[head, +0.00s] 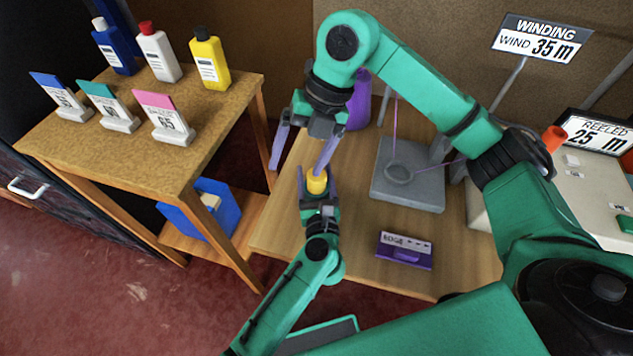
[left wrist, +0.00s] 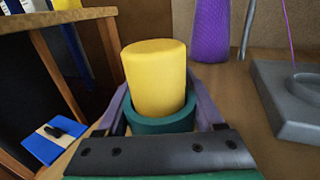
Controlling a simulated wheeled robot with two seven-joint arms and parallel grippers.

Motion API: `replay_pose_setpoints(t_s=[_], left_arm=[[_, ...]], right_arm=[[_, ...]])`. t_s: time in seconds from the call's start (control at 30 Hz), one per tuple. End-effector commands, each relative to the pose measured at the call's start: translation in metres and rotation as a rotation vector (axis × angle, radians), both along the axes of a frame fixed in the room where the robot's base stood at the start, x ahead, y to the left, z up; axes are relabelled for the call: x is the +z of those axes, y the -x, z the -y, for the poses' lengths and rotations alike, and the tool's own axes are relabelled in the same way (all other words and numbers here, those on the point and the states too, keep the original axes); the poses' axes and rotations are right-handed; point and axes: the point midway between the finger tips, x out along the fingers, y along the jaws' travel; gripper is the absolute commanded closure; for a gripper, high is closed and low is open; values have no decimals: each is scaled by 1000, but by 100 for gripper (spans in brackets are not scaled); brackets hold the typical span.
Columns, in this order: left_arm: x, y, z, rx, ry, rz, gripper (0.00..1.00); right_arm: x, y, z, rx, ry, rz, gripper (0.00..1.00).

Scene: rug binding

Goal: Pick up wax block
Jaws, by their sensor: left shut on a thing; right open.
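The wax block appears to be the yellow cylinder (head: 317,183), which stands upright with a teal ring around its lower part. In the left wrist view the yellow cylinder (left wrist: 154,75) and the teal ring (left wrist: 160,123) sit between the fingers of my left gripper (left wrist: 160,115). My left gripper (head: 319,192) is shut on it above the wooden table. My right gripper (head: 301,155) is open, with its fingers spread and pointing down. One finger overlaps the yellow cylinder's top in the head view; I cannot tell whether they touch.
To the left, a side table (head: 160,85) holds several bottles and cards. A white machine (head: 590,190) stands right.

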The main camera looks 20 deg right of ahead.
Motion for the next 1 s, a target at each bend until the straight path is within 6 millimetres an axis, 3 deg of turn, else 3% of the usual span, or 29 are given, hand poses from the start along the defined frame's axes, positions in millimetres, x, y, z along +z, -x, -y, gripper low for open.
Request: replay_pose_setpoints(t_s=[0.2,0.37,0.6,1.0], left_arm=[[-1,0,-1,1,-2,-1,95],[-1,0,-1,1,-2,-1,95],[-1,0,-1,1,-1,-2,95],[-1,0,0,0,-1,-2,95]], right_arm=[[24,-16,23,306,294,124,12],[24,-19,32,371,367,134,12],[-27,-19,32,373,367,132,12],[-89,-22,39,371,365,134,12]])
